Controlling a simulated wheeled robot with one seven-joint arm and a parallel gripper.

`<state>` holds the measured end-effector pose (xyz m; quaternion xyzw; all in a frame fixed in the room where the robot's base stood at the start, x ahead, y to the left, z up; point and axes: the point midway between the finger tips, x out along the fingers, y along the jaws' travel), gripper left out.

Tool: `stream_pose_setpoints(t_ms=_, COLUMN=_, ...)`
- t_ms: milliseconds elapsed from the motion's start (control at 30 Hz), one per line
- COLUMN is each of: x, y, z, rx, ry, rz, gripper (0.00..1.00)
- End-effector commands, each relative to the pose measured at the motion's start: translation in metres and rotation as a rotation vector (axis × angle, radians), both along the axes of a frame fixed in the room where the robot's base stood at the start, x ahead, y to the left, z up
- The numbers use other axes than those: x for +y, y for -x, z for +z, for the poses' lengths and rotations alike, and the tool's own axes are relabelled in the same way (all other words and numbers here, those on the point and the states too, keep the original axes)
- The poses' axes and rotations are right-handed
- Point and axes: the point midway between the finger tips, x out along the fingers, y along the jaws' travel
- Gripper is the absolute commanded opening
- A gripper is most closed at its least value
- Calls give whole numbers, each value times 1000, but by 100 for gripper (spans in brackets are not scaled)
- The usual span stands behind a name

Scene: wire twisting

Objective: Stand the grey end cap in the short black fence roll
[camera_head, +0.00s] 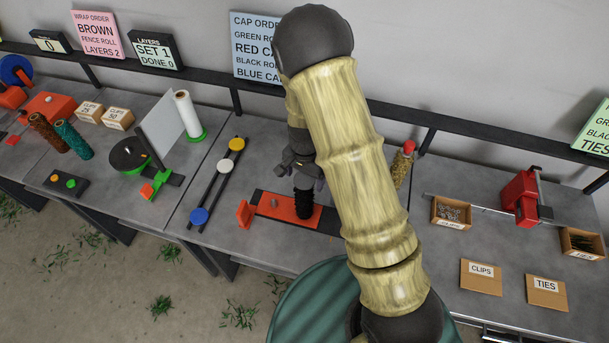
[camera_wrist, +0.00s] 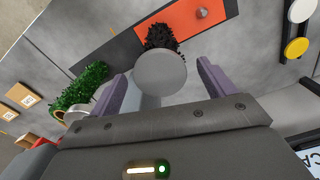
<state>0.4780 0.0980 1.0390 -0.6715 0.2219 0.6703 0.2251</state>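The short black fence roll (camera_head: 304,204) stands on an orange plate (camera_head: 275,206) in the head view. In the wrist view its bristly black side (camera_wrist: 160,36) shows beyond a round grey end cap (camera_wrist: 160,72). The cap lies over the roll's near end, between my fingers; I cannot tell how deep it sits. My gripper (camera_head: 303,183) is just above the roll. In the wrist view my gripper's (camera_wrist: 163,88) two purple fingers are spread, with a gap on each side of the cap. The cap cannot be made out in the head view.
A rail left of the plate holds a yellow cap (camera_head: 237,144), a white cap (camera_head: 224,166) and a blue cap (camera_head: 199,216). A green roll (camera_wrist: 85,88) lies left in the wrist view. A red-capped roll (camera_head: 402,165) stands behind my arm.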

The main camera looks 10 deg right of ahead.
Motion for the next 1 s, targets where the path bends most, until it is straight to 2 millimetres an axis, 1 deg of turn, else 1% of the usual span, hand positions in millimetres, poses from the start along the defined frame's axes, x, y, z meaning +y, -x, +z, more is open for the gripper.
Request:
stream_pose_setpoints(t_ms=267, x=0, y=0, z=1, rx=0, ry=0, rz=0, gripper=82)
stream_pose_setpoints(t_ms=367, x=0, y=-1, z=6, rx=-1, ry=0, rz=1, gripper=82)
stream_pose_setpoints(t_ms=467, x=1, y=-1, z=16, rx=-3, ry=0, rz=3, gripper=82)
stream_pose_setpoints(t_ms=567, x=1, y=-1, z=30, rx=-5, ry=-1, rz=1, gripper=82)
stream_pose_setpoints(t_ms=767, x=0, y=-1, z=65, rx=-6, ry=-1, rz=2, gripper=82)
stream_pose_setpoints(t_ms=1000, x=0, y=-1, z=112, rx=-6, ry=-2, rz=2, gripper=82)
